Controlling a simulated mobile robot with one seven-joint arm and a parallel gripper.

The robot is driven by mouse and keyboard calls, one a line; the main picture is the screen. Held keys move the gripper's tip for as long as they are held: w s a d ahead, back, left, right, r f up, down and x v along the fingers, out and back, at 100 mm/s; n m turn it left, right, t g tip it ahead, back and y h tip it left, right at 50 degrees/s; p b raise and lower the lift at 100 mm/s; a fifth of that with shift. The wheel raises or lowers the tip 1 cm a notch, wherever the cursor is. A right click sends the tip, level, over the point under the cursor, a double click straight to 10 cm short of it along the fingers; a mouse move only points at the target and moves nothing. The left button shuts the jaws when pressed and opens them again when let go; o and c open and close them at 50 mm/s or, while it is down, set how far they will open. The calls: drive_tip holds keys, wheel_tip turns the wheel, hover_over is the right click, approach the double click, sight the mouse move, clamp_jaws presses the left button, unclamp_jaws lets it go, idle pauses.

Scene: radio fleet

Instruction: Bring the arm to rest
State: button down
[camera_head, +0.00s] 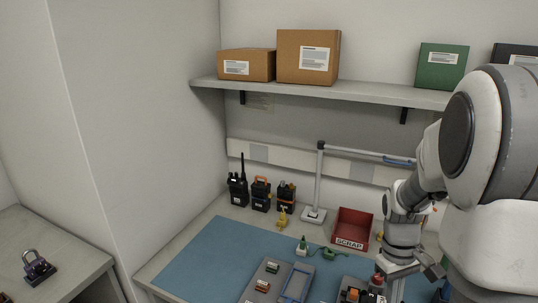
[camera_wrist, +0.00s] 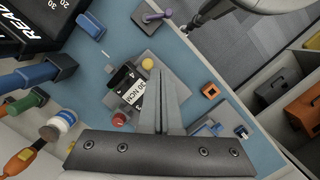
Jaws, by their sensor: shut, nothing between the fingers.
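My gripper (camera_head: 396,289) is at the lower right of the head view, pointing down over the bench, partly cut off by the frame. In the wrist view, the two fingers of my gripper (camera_wrist: 163,78) lie together, shut and empty. They hang over the blue mat (camera_wrist: 218,88), in front of a grey block with a dark, lettered face (camera_wrist: 125,88). I cannot tell the height of the fingertips above it. My arm (camera_head: 430,165) is bent and reaches in from the right side of the head view.
A red SCRAP bin (camera_head: 354,229) stands close left of my wrist. A lamp (camera_head: 318,180) and several radios (camera_head: 261,194) stand at the back. A shelf (camera_head: 330,88) with boxes runs above. The left of the blue mat (camera_head: 215,258) is clear.

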drive_tip(key=s+a+r+m+t, duration=0.1)
drive_tip(key=s+a+r+t, duration=0.3)
drive_tip(key=a+r, duration=0.3)
drive_tip(key=s+a+r+m+t, duration=0.1)
drive_tip(key=s+a+r+t, duration=0.2)
drive_tip(key=a+r, duration=0.4)
drive_tip(key=shift+s+a+r+t+y, duration=0.35)
drive_tip(key=shift+s+r, duration=0.55)
drive_tip(key=shift+r, duration=0.4)
drive_tip(key=c, duration=1.6)
unclamp_jaws()
